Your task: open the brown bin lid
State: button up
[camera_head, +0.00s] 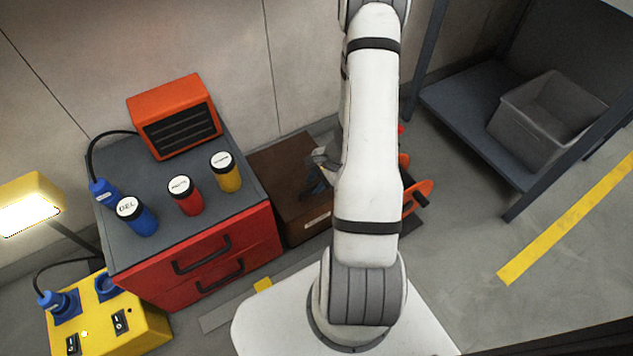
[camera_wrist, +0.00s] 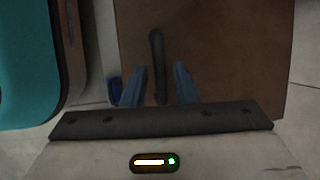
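The brown bin (camera_head: 278,178) stands on the floor right of the red drawer cabinet, with its lid down as far as I can see; my arm hides its right part. In the wrist view the brown lid (camera_wrist: 235,50) fills the middle and right. A dark bar handle (camera_wrist: 157,50) runs along it. My gripper (camera_wrist: 160,72) is open, with its two blue fingers apart on either side of the handle's near end. I cannot tell whether they touch it. In the head view my gripper (camera_head: 316,178) is partly hidden by my arm, over the bin.
The red cabinet (camera_head: 190,270) carries an orange heater (camera_head: 176,115) and blue, red and yellow canisters. Orange parts (camera_head: 418,193) show right of my arm. A grey crate (camera_head: 548,118) sits on a shelf. A teal object (camera_wrist: 28,50) fills the wrist view's left. Floor at right is clear.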

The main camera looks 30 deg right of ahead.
grip_shut()
